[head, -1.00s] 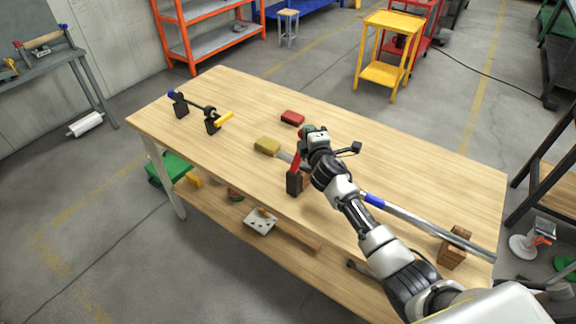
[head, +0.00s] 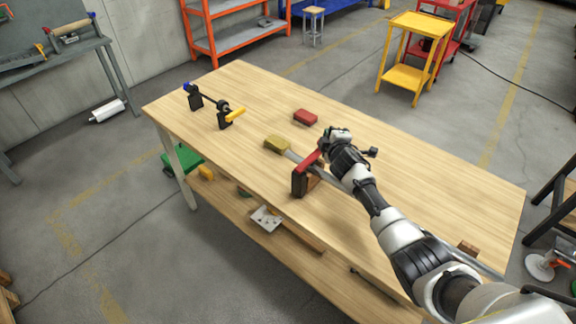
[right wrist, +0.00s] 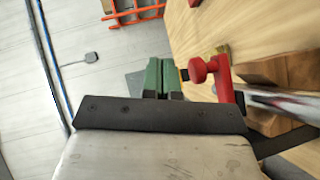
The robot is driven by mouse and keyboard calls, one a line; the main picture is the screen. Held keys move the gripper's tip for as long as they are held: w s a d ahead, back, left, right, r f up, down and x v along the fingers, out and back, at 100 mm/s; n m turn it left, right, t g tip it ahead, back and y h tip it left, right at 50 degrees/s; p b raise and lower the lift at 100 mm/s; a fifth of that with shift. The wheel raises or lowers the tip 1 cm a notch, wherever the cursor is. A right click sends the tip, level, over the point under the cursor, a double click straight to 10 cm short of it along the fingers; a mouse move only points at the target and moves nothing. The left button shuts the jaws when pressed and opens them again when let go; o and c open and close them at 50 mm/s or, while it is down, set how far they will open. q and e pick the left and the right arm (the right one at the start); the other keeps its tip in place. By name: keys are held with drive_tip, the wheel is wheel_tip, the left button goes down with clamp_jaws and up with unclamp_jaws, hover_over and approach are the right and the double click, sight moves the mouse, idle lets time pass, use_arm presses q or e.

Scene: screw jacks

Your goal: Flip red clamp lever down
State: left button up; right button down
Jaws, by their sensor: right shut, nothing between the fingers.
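The red clamp lever (head: 308,159) sits on a dark clamp block (head: 299,183) near the table's front edge. It leans well over to the right, its free end still raised above the block. My right gripper (head: 333,134) is just beyond the lever's free end. In the right wrist view its green fingers (right wrist: 163,78) are shut and empty. The lever's round red knob (right wrist: 197,70) is right beside them, and the lever's arm (right wrist: 224,82) shows to the right. I cannot tell whether fingers and knob touch. My left gripper is not in view.
A grey bar (head: 328,178) runs by the clamp, partly hidden by my right arm. A yellow block (head: 278,143), a red block (head: 305,117) and a black stand with a yellow handle (head: 233,116) are on the table (head: 420,165). A wooden block (head: 468,247) lies right.

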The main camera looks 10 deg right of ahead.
drive_tip(key=shift+w+d+f+m+g+p, duration=0.2)
drive_tip(key=shift+w+d+f+g, duration=0.05)
drive_tip(key=shift+f, duration=0.35)
drive_tip(key=shift+w+d+f+m+g+p, duration=0.15)
drive_tip(key=shift+w+d+f+m+g, duration=0.1)
drive_tip(key=shift+f, duration=0.3)
drive_tip(key=s+d+r+p, duration=0.5)
drive_tip(key=r, duration=0.5)
drive_tip(key=shift+s+r, duration=0.4)
